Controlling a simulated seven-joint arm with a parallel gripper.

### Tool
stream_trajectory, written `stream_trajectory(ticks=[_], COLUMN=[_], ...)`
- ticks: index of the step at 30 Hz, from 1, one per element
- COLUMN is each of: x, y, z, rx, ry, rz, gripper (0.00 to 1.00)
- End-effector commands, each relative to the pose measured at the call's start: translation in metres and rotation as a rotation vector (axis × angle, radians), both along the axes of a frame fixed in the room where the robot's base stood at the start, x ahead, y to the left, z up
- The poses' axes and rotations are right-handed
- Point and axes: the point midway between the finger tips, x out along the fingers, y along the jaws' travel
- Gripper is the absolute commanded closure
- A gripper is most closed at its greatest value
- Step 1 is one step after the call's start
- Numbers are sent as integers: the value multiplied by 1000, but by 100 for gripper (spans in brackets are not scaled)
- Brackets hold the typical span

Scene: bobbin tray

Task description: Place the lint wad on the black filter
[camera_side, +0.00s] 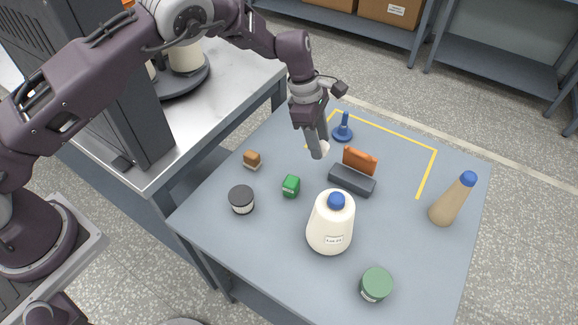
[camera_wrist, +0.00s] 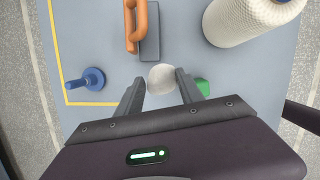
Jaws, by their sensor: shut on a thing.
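The lint wad is a small off-white ball (camera_wrist: 161,79) between the fingertips of my gripper (camera_wrist: 160,77), with one finger on each side of it. In the side view, my gripper (camera_side: 318,150) points down over the table, left of the grey block, and the pale wad (camera_side: 324,149) shows at its tips. The wad seems to be above the tabletop; its exact height is hard to tell. The black filter (camera_side: 241,199) is a short, dark-topped cylinder with a pale label, upright near the table's left edge. It is apart from my gripper and out of the wrist view.
A green cube (camera_side: 291,186) and brown block (camera_side: 252,159) stand near the filter. A grey block (camera_side: 351,180) with an orange piece (camera_side: 359,160), a blue peg (camera_side: 343,129), a white cone (camera_side: 330,225), a tan cone (camera_side: 447,206) and a green-topped cylinder (camera_side: 375,284) stand elsewhere.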

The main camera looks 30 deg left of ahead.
Motion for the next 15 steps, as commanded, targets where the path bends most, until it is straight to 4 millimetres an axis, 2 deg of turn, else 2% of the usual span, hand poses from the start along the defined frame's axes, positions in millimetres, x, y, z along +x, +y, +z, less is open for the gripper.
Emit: stream_trajectory(ticks=[4, 7, 11, 15], x=[-8, -24, -58, -104], y=[5, 17, 38, 64], z=[4, 8, 18, 31], rx=[-1, -1, -3, -4], ry=[2, 1, 1, 1], rz=[-89, -292, -691, -1194], gripper=[99, 99, 99, 99])
